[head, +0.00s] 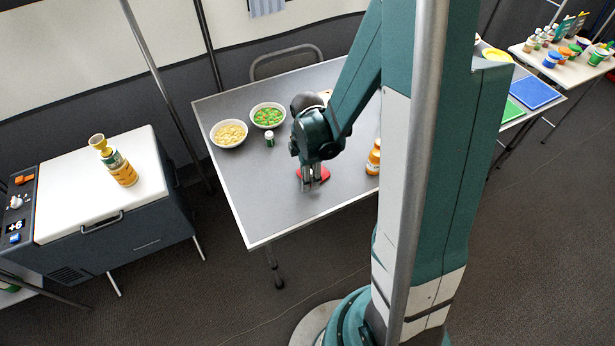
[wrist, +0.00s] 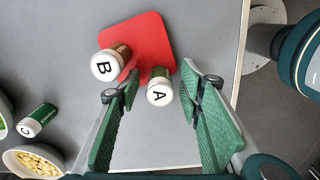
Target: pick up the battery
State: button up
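Three small upright cylinders with lettered white tops show in the wrist view; I cannot tell for sure which is the battery. The green one marked A (wrist: 160,94) stands at the red mat's edge, between my fingers. The brown one marked B (wrist: 105,66) stands on the mat, left of my left finger. The green one marked C (wrist: 27,127) stands farther left; it also shows in the head view (head: 269,139). My gripper (wrist: 161,82) is open around A, with visible gaps. In the head view my gripper (head: 313,185) is low over the mat and hides A and B.
The red mat (wrist: 150,38) lies on the grey table (head: 265,205). Bowls of pale food (head: 229,133) and green-orange food (head: 268,116) stand at the back left. An orange bottle (head: 373,160) stands right of my gripper. The table's front left is clear.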

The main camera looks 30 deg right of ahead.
jog(key=c, duration=1.1)
jog(key=shift+r, duration=0.1)
jog(key=shift+r+p, duration=1.45)
jog(key=shift+r, duration=3.45)
